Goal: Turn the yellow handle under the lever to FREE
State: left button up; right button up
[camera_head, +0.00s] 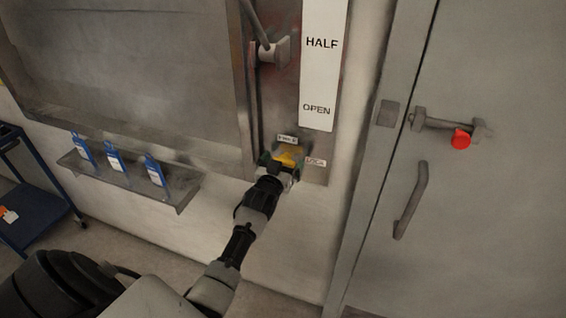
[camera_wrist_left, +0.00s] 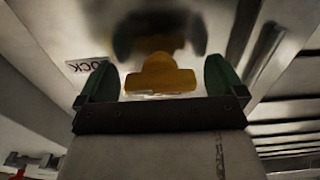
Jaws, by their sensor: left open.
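The yellow handle (camera_head: 291,156) sits low on the metal panel, below the lever (camera_head: 272,50). A small label reading FREE (camera_head: 287,139) is above it, and a LOCK label (camera_head: 316,162) is to its right. In the left wrist view the yellow handle (camera_wrist_left: 160,75) lies between the two green fingers of my left gripper (camera_wrist_left: 165,80), with a gap on each side. My left gripper (camera_head: 280,168) is open at the handle and partly covers it in the head view. The LOCK label (camera_wrist_left: 85,70) shows beside the left finger in the wrist view. My right gripper is not in view.
A white strip (camera_head: 320,75) reading HALF and OPEN is on the panel. A small shelf (camera_head: 130,180) with several blue bottles is at the left. A grey door (camera_head: 480,200) with a handle and red tag (camera_head: 461,139) is at the right. A blue cart (camera_head: 35,215) stands far left.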

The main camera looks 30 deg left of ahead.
pick_arm(q)
jog(key=shift+c, duration=0.5)
jog(key=c, duration=0.8)
jog(key=n+p, duration=0.1)
jog(key=n, duration=1.2)
jog(key=shift+n, duration=2.4)
